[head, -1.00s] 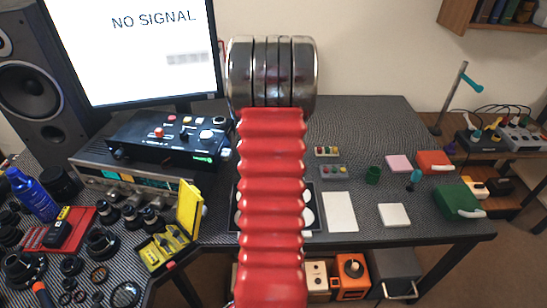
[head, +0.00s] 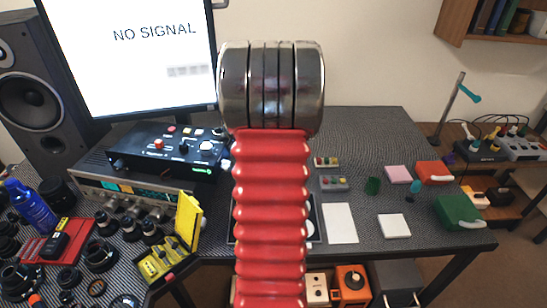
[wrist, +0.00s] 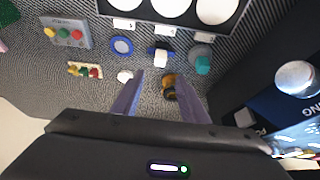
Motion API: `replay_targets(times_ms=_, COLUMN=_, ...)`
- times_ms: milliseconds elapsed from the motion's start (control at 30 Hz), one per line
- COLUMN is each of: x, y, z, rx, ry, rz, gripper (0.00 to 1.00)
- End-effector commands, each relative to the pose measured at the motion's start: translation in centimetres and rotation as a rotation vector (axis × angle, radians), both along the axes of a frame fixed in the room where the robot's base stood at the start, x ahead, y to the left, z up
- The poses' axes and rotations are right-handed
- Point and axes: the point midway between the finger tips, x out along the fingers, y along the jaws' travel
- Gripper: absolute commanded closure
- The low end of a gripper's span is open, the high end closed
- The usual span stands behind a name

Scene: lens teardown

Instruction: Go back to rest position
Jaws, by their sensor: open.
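My gripper (wrist: 160,92) is open in the wrist view, its two fingers apart and nothing held between them. A small dark-and-yellow part (wrist: 169,87) lies on the mat just beyond and between the fingertips, near the right one. In the head view my red ribbed arm rises in the middle with its metal joint on top. The arm hides my gripper there, along with part of the table behind it.
The wrist view shows a blue ring (wrist: 121,46), a teal knob (wrist: 201,62), a grey button box (wrist: 66,33) and a black tray (wrist: 178,22) with white discs. The head view shows a monitor (head: 130,60), a yellow case (head: 187,222) and a green box (head: 458,213).

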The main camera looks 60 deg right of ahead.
Motion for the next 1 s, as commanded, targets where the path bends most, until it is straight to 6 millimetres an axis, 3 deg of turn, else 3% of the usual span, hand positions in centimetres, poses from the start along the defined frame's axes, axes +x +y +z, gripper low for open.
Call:
replay_targets(times_ms=600, x=-0.2, y=0.6, z=-0.3, rx=0.024, ry=0.008, rz=-0.005, gripper=0.60)
replay_targets(times_ms=800, x=-1.9, y=4.3, z=-2.1, rx=0.122, ry=0.053, rz=-0.010, gripper=0.60)
replay_targets(times_ms=1000, x=-1.3, y=9.3, z=-0.6, rx=0.168, ry=0.079, rz=0.035, gripper=0.60)
